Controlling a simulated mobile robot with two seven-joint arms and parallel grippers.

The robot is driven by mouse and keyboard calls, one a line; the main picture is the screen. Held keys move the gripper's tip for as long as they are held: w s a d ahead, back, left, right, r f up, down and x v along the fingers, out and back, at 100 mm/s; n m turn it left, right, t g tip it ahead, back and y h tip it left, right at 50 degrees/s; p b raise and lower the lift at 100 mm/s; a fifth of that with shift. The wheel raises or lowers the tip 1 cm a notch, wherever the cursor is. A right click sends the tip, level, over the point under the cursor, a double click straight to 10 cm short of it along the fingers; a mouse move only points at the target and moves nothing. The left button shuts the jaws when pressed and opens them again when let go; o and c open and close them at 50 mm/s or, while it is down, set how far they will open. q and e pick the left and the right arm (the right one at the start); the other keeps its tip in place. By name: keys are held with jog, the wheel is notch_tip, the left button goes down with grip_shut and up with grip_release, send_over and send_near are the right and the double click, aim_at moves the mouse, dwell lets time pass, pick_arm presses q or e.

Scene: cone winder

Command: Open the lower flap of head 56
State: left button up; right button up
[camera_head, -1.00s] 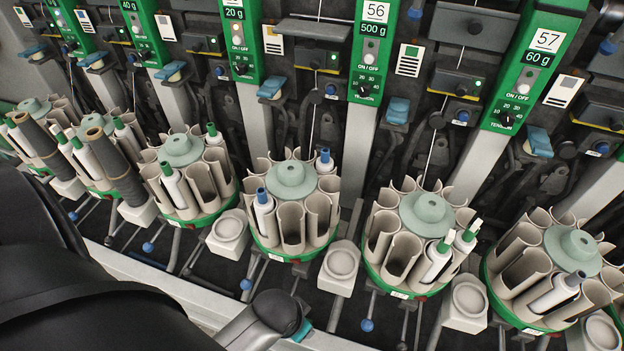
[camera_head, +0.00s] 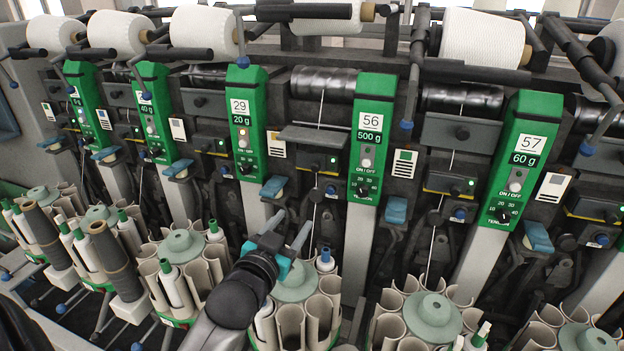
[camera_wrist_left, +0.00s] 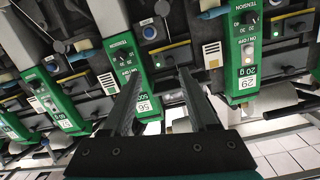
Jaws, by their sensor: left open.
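Head 56 has a green panel (camera_head: 370,135) right of centre in the head view, marked 56 and 500 g. The same panel shows upside down in the wrist view (camera_wrist_left: 128,62). To its left a dark grey flap-like plate (camera_head: 313,136) juts out above a black control box (camera_head: 318,162). I cannot tell for sure which part is the lower flap. My left gripper (camera_head: 289,230) is open and empty, below and left of panel 56, in front of the bobbin magazine. In the wrist view its fingers (camera_wrist_left: 160,75) point at the machine, apart. My right gripper is not visible.
Panels 29 (camera_head: 245,120) and 57 (camera_head: 522,158) flank head 56. Round magazines with beige tubes (camera_head: 428,320) stand along the front. White yarn cones (camera_head: 486,38) sit on top. Blue levers (camera_head: 397,209) stick out between the panels.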

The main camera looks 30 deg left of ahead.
pick_arm(q)
notch_tip(320, 180, up, 2)
jog(key=a+t, duration=0.1)
jog(key=b, duration=0.2)
send_near(315, 169)
jog(key=shift+y, duration=0.3)
jog(key=x, duration=0.8)
jog(key=shift+d, duration=0.1)
jog(key=shift+c, duration=0.3)
grip_shut()
jog(key=shift+f, duration=0.1)
dwell(0.6)
